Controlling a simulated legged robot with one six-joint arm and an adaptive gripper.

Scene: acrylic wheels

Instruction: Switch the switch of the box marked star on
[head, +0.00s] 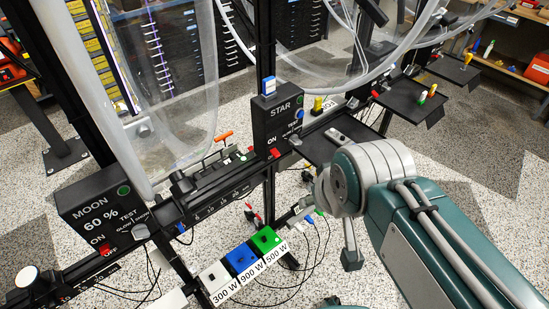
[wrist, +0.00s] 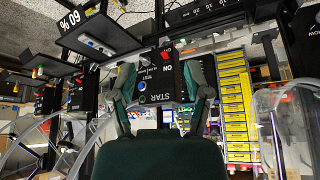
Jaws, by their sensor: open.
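The black box marked STAR (head: 283,115) stands on the black rail in the upper middle of the head view, with a green button and a blue button. Its small red switch (head: 274,153) is low on the front by the word ON; its position is too small to tell. In the wrist view the STAR box (wrist: 154,92) appears upside down, with the red switch (wrist: 168,50) above the lettering. My gripper (wrist: 162,75) is open, with one finger on either side of the box in that picture. I cannot tell any contact. In the head view my arm hides most of the gripper.
A similar box marked MOON (head: 95,210) stands at left on the rail. White, blue and green blocks (head: 242,257) with wattage labels sit below the rail. A clear acrylic wheel (head: 165,95) stands behind it. Black trays (head: 405,100) are at right; cables hang below.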

